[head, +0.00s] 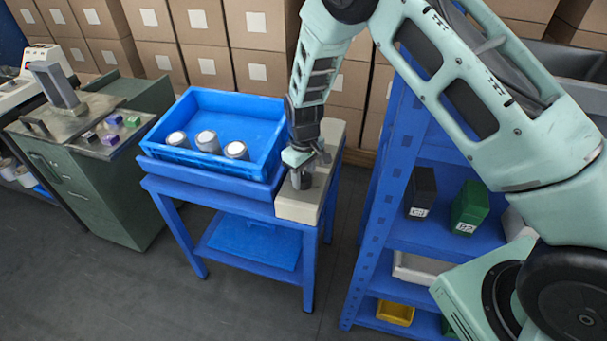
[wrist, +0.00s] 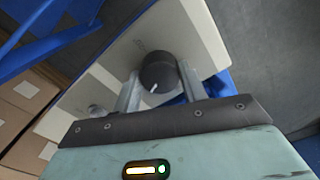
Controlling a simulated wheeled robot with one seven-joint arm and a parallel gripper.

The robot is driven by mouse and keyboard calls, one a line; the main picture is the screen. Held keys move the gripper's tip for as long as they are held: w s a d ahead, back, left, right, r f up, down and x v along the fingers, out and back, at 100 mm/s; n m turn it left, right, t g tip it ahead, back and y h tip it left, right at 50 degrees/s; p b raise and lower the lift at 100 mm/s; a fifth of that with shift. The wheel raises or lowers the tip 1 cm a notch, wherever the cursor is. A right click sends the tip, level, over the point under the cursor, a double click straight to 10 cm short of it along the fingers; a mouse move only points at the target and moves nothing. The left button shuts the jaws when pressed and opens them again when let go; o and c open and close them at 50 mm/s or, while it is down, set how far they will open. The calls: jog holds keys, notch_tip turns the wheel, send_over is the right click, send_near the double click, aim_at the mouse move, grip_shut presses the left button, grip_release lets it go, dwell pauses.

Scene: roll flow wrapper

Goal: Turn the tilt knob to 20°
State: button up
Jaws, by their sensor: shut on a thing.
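The tilt knob (wrist: 158,72) is a dark round knob with a white pointer line, on top of a beige box (head: 299,206) at the right end of the blue table. In the wrist view the pointer aims toward the lower left of the knob. My gripper (wrist: 155,90) is shut on the knob, one finger on each side. In the head view my gripper (head: 302,177) comes down from above onto the box, and the fingers partly hide the knob.
A blue tray (head: 180,105) with three grey cylinders (head: 207,141) stands left of the box. A blue shelf rack (head: 372,235) with bins stands to the right. A green cabinet (head: 75,185) is at the left. Cardboard boxes line the back; the floor in front is clear.

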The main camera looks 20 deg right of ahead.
jog(key=m, duration=0.3)
jog(key=shift+r+m, duration=0.1)
jog(key=shift+m, duration=0.2)
jog(key=m, duration=0.3)
jog(key=shift+m+p, duration=0.3)
jog(key=shift+p, duration=0.05)
jog(key=m+p, duration=0.1)
jog(key=m, duration=0.5)
jog(key=shift+m, duration=0.3)
jog(key=m+p, duration=0.1)
jog(key=m, duration=0.3)
jog(key=shift+w+m+p, duration=0.1)
jog(key=shift+m+p, duration=0.45)
jog(key=shift+m, duration=1.45)
jog(key=o, duration=1)
